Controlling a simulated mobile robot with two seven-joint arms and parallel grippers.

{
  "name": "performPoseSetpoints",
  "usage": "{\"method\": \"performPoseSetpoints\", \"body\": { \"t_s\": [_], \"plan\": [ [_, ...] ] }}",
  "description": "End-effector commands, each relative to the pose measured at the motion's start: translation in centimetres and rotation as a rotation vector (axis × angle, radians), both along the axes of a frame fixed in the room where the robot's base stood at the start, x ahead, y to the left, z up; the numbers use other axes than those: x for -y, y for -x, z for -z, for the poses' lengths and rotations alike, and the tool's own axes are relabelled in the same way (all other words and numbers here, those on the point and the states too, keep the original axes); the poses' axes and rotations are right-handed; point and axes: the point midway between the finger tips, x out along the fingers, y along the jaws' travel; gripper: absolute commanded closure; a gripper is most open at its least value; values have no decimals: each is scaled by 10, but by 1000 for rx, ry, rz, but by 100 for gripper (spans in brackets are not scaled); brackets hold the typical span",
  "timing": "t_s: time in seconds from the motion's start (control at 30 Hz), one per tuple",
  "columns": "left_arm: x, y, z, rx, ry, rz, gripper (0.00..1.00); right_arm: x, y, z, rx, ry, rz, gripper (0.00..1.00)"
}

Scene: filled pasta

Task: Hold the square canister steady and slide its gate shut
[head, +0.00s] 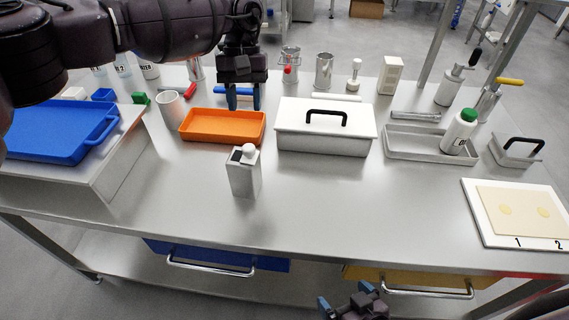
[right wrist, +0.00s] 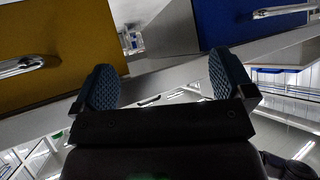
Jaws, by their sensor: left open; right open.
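The square canister (head: 244,177) stands upright on the steel table, left of the middle in the head view. It is light grey, with a white knob and a dark patch on its top; how far its gate is open is too small to tell. My left gripper (head: 242,100) is open, fingers pointing down, above and behind the canister near the orange tray, apart from the canister. My right gripper (head: 345,305) is low at the front, below the table's front edge. It is open and empty in the right wrist view (right wrist: 163,88).
An orange tray (head: 222,139) and a white lidded box (head: 325,149) stand behind the canister. A blue tray (head: 60,148) is at left. A grey tray (head: 400,153) with a green-capped bottle (head: 459,132) and a pasta board (head: 480,236) are at right. The table's front middle is clear.

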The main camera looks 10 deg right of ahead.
Motion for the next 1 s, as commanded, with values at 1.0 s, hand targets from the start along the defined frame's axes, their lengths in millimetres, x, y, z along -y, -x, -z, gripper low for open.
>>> {"method": "performPoseSetpoints", "body": {
  "t_s": [1.0],
  "plan": [
    [0,0,0,0,1,0,57,-107,-93,-178,1650,855,-483,0]
  ]
}}
